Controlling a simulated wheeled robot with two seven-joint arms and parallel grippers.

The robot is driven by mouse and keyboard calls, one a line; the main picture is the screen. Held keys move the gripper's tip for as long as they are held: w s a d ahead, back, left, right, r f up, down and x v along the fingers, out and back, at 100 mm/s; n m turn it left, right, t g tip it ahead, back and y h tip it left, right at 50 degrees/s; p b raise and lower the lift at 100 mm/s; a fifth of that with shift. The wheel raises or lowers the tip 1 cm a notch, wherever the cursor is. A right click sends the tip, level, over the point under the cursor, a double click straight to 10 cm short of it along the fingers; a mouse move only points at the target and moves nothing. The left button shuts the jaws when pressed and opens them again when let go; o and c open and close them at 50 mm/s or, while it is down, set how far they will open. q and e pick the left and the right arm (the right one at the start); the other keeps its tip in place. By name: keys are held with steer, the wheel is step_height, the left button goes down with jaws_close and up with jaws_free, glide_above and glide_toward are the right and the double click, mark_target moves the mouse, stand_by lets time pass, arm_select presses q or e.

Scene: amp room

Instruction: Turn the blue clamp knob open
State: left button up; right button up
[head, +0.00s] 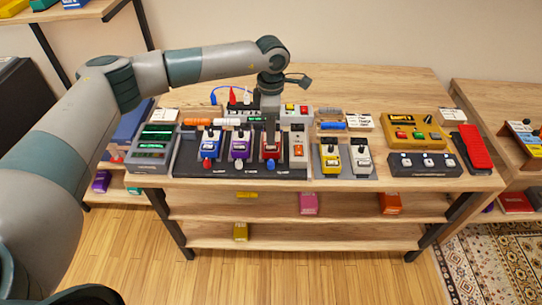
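Several pedals stand in a row on a dark board (185,160) on the wooden table. The blue pedal (210,140) has a red knob (207,164). My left gripper (270,106) points down over the back of the board, behind the dark red pedal. Its fingertips are too small and dark to read. My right gripper is out of view.
A yellow pedal (330,158) and a grey pedal (361,158) stand right of the board. A grey unit with green displays (153,147) is at the left. A larger yellow unit (411,132) and a red pedal (475,148) are at the right. Shelves below hold several pedals.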

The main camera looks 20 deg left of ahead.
mark_target(271, 161)
arm_select(q)
step_height(271, 161, down, 11)
steer(key=p, duration=0.3)
steer(key=shift+p, duration=0.35)
steer(key=shift+f, duration=0.65)
jaws_close()
